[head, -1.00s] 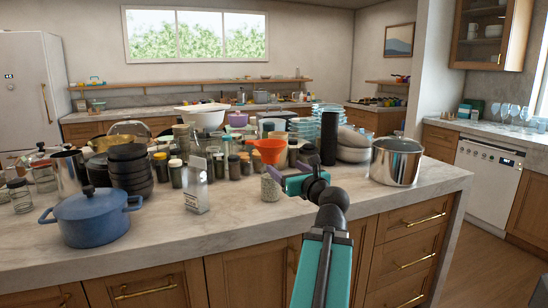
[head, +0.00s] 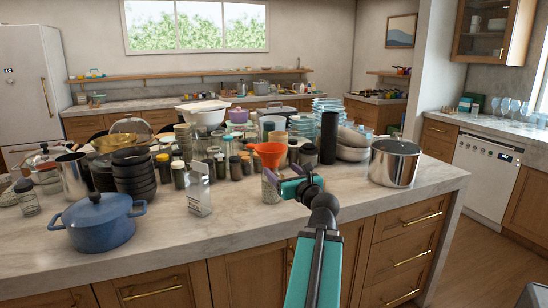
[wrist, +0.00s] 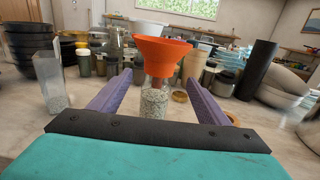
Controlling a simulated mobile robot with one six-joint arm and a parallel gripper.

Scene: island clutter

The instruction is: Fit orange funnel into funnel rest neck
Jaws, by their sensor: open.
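The orange funnel (head: 268,150) stands upright, wide mouth up, above a clear glass container of pale grains (head: 270,188) on the island. In the wrist view the funnel (wrist: 163,55) has its spout down inside the neck of this container (wrist: 154,101). I cannot tell how deep or firmly it sits, or whether the container is the funnel rest. My gripper (wrist: 157,84) is open, its two purple fingers apart on either side of the container and below the funnel's cone. In the head view my gripper (head: 280,187) reaches in from the right.
A clear grain-filled container (head: 199,193) stands to the left. A blue pot (head: 97,221), dark stacked bowls (head: 134,176) and several jars crowd the left and back. A black cylinder (head: 329,138) and steel pot (head: 394,163) stand right. The front counter strip (head: 240,236) is clear.

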